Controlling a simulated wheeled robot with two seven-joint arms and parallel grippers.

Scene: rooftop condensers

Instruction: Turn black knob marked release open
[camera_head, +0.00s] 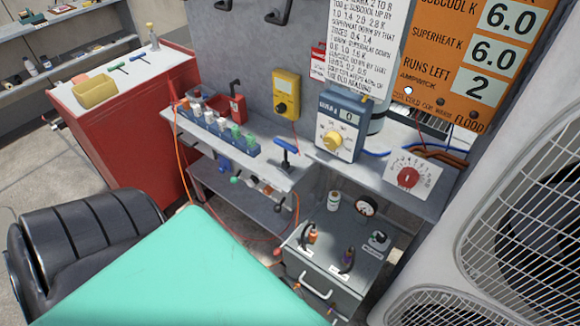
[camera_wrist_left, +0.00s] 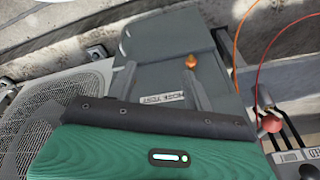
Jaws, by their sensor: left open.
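A grey box (camera_head: 322,284) with a front handle stands under the shelf in the head view. Two black levers with white labels, one by an orange part (camera_head: 312,238) and one by a purple part (camera_head: 348,258), are on its top. A small black knob (camera_head: 378,237) sits on a plate at its back right. The labels are too small to read, so I cannot tell which is marked release. My left gripper (camera_wrist_left: 159,65) shows in the wrist view as two dark, parted fingers, with nothing visibly held. My right gripper is not in view.
A red cabinet (camera_head: 125,125) is at left; white fan units (camera_head: 530,200) are at right. Orange and red hoses (camera_wrist_left: 262,60) run beside the gripper.

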